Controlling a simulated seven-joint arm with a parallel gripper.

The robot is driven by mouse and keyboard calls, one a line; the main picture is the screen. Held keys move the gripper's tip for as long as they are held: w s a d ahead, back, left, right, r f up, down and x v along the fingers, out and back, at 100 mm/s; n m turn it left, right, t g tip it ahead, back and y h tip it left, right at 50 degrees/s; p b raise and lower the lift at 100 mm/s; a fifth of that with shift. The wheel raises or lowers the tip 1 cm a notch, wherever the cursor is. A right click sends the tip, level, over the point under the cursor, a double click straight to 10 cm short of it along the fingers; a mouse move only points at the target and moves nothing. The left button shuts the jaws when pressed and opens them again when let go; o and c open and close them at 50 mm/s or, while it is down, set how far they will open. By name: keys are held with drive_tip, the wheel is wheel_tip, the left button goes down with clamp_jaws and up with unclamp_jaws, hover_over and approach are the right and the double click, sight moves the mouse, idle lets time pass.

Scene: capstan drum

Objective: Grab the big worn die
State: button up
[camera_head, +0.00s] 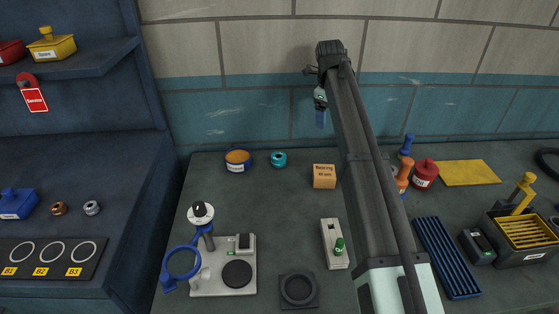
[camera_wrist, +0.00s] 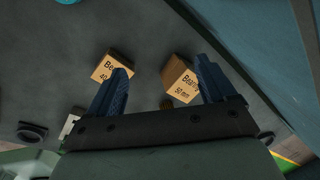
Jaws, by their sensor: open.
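No part is labelled as a die, so I cannot tell which is the big worn die. Ring-shaped candidates in the head view are a copper-brown ring (camera_head: 59,208) and a grey ring (camera_head: 92,208) on the left bench, and a teal ring (camera_head: 279,159) at the back of the main bench. My gripper (camera_head: 320,115) is raised near the back wall, above the bench. In the wrist view my gripper (camera_wrist: 162,66) has its blue fingers spread, with nothing held.
A bearing box (camera_head: 324,176) stands on the bench; the wrist view shows a second bearing box (camera_wrist: 181,80) beside it. A blue-handled station (camera_head: 223,279), a dark round pad (camera_head: 298,290), a ribbed blue tray (camera_head: 446,257) and a yellow-grated box (camera_head: 525,232) surround the bench middle.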

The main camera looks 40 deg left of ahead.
drive_tip(key=g, duration=0.2)
hover_over(278, 156)
wheel_tip(278, 156, down, 3)
drive_tip(key=f, duration=1.3)
drive_tip(key=shift+s+d+f, duration=0.25)
drive_tip(key=shift+s+d, duration=0.05)
drive_tip(key=shift+d, duration=0.05)
drive_tip(key=c, duration=1.5)
